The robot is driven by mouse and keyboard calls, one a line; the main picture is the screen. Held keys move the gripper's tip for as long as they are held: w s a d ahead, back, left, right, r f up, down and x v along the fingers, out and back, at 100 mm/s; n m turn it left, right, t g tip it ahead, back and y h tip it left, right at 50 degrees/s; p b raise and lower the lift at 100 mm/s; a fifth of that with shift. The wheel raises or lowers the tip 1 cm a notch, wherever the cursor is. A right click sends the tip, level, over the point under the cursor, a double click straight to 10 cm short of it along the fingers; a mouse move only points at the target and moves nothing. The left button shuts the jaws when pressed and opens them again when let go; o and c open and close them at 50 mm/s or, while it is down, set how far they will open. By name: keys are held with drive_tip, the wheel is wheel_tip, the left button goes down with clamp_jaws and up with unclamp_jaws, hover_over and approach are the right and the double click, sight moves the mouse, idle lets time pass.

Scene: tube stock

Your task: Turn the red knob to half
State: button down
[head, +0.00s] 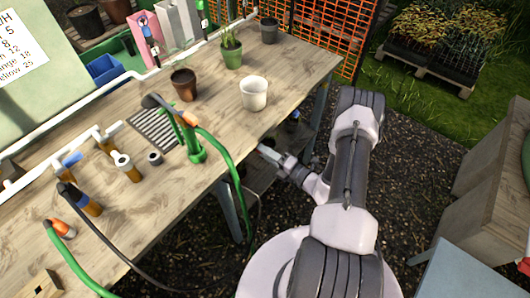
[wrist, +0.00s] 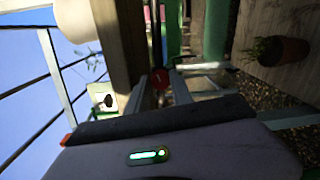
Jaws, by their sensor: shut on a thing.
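The red knob (wrist: 159,78) shows as a small round red thing between the two fingers in the wrist view. My gripper (wrist: 158,86) is shut on it, one finger on each side. In the head view my gripper (head: 274,156) reaches to the front edge of the bench, low beside the green tap stand (head: 196,152). The knob cannot be made out in the head view. No scale or pointer is readable, so I cannot tell its setting.
The wooden bench (head: 311,62) carries a white pot (head: 254,95), a brown pot (head: 185,86) and a green pot (head: 231,55). A green hose (head: 233,155) hangs over the bench edge near my gripper. Gravel ground (head: 420,150) is open on the right.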

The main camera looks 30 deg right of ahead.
drive_tip(key=shift+m, duration=1.5)
drive_tip(key=c, duration=1.1)
unclamp_jaws()
drive_tip(key=shift+s, duration=0.1)
drive_tip(key=p+v, duration=0.3)
drive_tip(key=v, duration=1.4)
drive_tip(key=shift+d+f, duration=0.1)
drive_tip(key=shift+d, duration=0.1)
